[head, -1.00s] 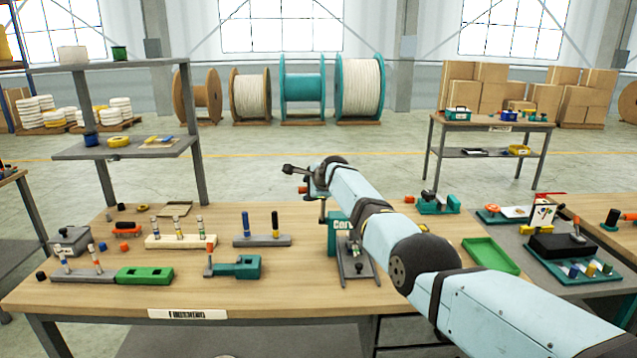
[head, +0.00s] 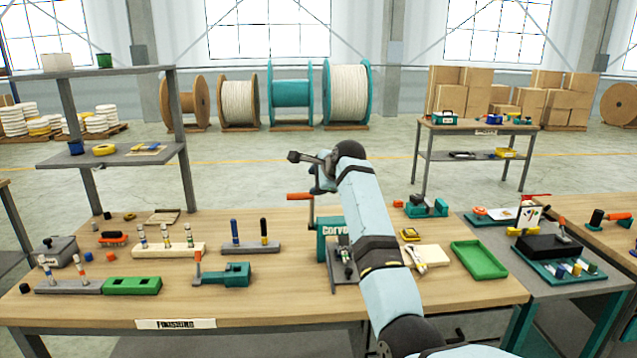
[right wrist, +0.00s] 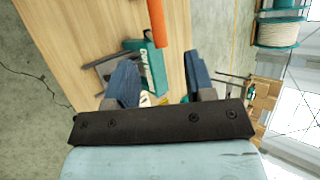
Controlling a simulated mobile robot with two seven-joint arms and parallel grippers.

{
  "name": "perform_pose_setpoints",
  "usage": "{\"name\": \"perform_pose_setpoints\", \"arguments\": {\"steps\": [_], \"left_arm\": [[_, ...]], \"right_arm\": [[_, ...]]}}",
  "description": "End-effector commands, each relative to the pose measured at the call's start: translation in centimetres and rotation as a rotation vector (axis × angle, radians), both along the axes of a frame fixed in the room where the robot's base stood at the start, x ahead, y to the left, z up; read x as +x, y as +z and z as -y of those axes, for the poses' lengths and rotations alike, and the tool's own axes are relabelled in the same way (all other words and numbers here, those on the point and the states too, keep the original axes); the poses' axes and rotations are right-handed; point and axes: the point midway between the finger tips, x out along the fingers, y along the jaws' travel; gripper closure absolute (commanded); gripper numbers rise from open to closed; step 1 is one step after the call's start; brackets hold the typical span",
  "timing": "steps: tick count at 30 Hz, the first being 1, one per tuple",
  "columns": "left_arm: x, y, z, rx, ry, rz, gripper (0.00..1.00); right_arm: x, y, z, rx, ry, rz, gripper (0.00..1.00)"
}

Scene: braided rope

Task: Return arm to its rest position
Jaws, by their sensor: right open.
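My right arm rises from the bottom of the head view and reaches over the workbench (head: 270,304). Its gripper (head: 306,158) is up at the far side of the bench, above the teal crank machine (head: 333,240). In the right wrist view the two blue fingers of the right gripper (right wrist: 160,85) stand apart with nothing between them. The crank's orange handle (right wrist: 156,22) and the teal machine body (right wrist: 153,66) show beyond the fingers. My left gripper is not in view.
A green tray (head: 478,261) and a cream block (head: 428,258) lie right of my arm. Peg racks, such as the wooden one (head: 168,247), and a teal clamp (head: 236,274) stand on the left. A grey side table (head: 560,281) adjoins the bench on the right.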

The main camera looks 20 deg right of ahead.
Motion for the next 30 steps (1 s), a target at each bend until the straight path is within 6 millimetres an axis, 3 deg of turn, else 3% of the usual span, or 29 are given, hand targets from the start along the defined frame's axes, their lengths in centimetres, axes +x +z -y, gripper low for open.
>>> {"name": "perform_pose_setpoints", "arguments": {"steps": [16, 19, 23, 26, 30], "left_arm": [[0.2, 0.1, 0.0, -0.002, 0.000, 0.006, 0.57], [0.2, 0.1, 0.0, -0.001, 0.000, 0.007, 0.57], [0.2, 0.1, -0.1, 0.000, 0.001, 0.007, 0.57], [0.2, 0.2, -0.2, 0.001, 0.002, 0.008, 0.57], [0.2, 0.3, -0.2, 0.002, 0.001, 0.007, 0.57]], "right_arm": [[-0.6, 0.5, 0.2, 0.000, 0.000, 0.000, 0.51], [-0.8, -0.3, 0.3, -0.014, 0.004, 0.002, 0.51], [-2.0, -5.0, 1.0, -0.100, 0.034, 0.016, 0.51], [-4.2, -10.8, 1.6, -0.226, 0.087, 0.040, 0.51], [-8.7, -19.0, 2.2, -0.434, 0.193, 0.080, 0.51]]}}
